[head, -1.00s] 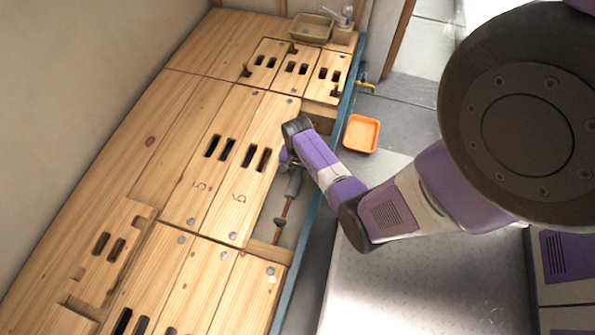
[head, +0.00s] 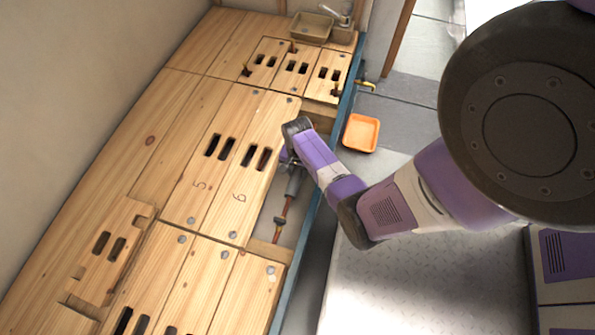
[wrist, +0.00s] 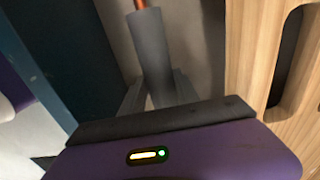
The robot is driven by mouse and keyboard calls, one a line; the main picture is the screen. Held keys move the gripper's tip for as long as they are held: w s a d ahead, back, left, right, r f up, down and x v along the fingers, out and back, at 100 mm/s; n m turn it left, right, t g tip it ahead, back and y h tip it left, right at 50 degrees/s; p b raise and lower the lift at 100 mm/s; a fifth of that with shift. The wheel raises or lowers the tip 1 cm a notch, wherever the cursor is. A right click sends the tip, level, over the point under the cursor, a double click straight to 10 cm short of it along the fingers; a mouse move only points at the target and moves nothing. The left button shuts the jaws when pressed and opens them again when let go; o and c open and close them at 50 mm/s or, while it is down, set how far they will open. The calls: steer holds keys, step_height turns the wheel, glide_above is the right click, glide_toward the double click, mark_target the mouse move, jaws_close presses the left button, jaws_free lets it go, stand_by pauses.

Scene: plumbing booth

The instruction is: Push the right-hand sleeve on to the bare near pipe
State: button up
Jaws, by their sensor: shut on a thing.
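A grey foam sleeve (wrist: 150,45) is between my gripper's fingers in the wrist view, with a copper pipe (wrist: 140,4) showing at its far end. In the head view the grey sleeve (head: 294,182) lies in line with the copper pipe (head: 282,218) inside the open floor bay. My gripper (wrist: 158,92) is shut on the sleeve. In the head view my gripper (head: 290,163) is small and partly hidden by my own arm. The sleeve's other end is hidden under the gripper body.
Wooden boards with slots (head: 236,170) border the bay on the left, and a blue edge rail (head: 310,215) runs along its right. An orange tray (head: 361,133) lies on the floor to the right. A tan basin (head: 311,27) stands at the back.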

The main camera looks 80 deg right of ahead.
mark_target(298, 172)
steer(key=shift+f, duration=0.2)
steer(key=o, duration=0.9)
step_height(298, 172, up, 8)
steer(key=p, duration=0.4)
steer(key=shift+f+p, duration=0.1)
steer(key=shift+p, duration=0.2)
